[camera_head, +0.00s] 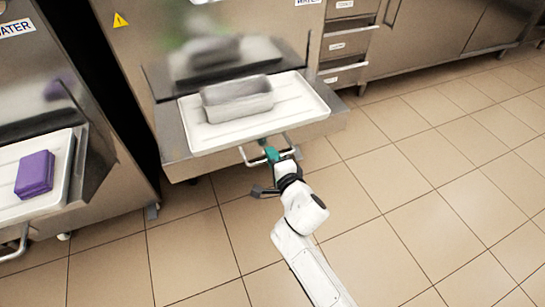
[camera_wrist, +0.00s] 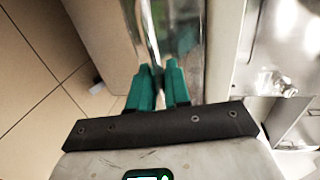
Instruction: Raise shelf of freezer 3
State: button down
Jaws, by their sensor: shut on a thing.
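The freezer's steel shelf (camera_head: 170,132) juts from the front of the machine in the head view. A white tray (camera_head: 300,108) lies on it and holds a grey rectangular pan (camera_head: 238,104). A metal bar handle (camera_head: 247,160) sticks out below the shelf's front edge. My gripper (camera_head: 270,155), with teal fingers, is at this handle and shut on it. In the wrist view the handle (camera_wrist: 151,38) runs between the fingertips of my gripper (camera_wrist: 160,72). The fingers hide part of the handle. The freezer's number is not readable.
At the left, another machine has a white tray (camera_head: 62,165) with a purple box (camera_head: 35,174) and its own handle (camera_head: 14,245). Drawers and steel cabinets (camera_head: 430,28) stand at the back right. The tiled floor (camera_head: 420,160) at the right is clear.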

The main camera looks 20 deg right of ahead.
notch_tip(320, 180, up, 12)
jog(key=p, duration=0.7)
jog(key=shift+r+p, duration=0.25)
jog(key=shift+p, duration=0.05)
jog(key=shift+r, duration=0.1)
jog(key=c, duration=1.3)
grip_release()
jog(key=shift+o, duration=0.3)
jog(key=shift+s, duration=0.15)
jog(key=p+v, duration=0.1)
jog(key=v, duration=0.9)
jog(key=shift+s, duration=0.3)
